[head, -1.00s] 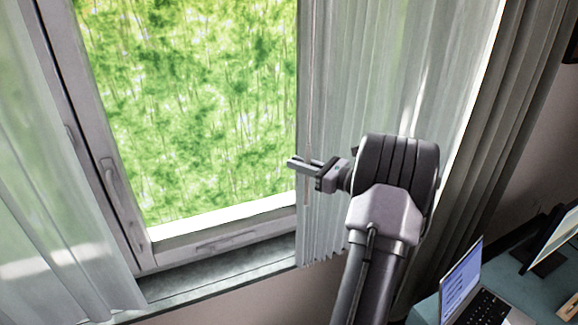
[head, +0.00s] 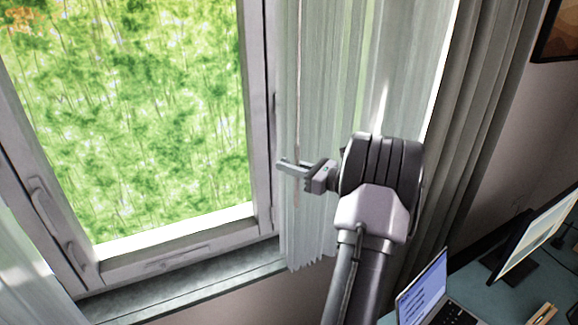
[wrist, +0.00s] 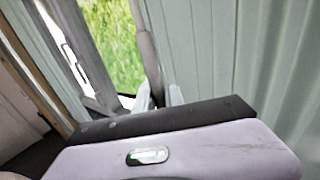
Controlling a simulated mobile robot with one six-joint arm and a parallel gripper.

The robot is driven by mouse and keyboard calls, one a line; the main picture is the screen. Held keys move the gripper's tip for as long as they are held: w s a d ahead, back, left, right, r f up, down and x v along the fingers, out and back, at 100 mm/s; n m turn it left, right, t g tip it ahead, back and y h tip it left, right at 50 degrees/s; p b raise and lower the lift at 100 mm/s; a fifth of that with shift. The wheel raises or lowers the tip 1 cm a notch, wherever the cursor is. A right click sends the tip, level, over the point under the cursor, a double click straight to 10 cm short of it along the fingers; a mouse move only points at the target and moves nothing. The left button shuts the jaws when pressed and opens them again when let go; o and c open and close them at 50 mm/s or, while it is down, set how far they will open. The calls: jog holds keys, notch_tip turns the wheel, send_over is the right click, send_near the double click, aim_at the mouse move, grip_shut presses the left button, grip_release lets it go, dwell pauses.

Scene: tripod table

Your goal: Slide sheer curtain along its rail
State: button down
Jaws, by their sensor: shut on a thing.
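The sheer curtain (head: 335,70) hangs in pale folds to the right of the window. Its left edge lies just beyond the window's right frame. A thin pale wand (head: 298,60) hangs straight down along that edge. My gripper (head: 290,167) is shut on the wand near its lower end, in front of the curtain. In the wrist view, the gripper fingers (wrist: 158,95) show beyond my pale gripper body, and the curtain (wrist: 235,50) fills the right side. The grip itself is hard to see there. The curtain rail is out of view.
The window (head: 130,120) with green foliage is uncovered. Another sheer curtain (head: 18,265) hangs at the lower left. A grey drape (head: 490,100) hangs at the right. A laptop (head: 422,290) and monitor (head: 530,238) stand on a desk at the lower right.

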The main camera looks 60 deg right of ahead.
jog(key=shift+r, duration=0.15)
jog(key=c, duration=1.4)
grip_release()
jog(key=shift+w, duration=0.15)
jog(key=shift+c, duration=0.2)
jog(key=s, duration=1.7)
jog(key=shift+s, duration=0.3)
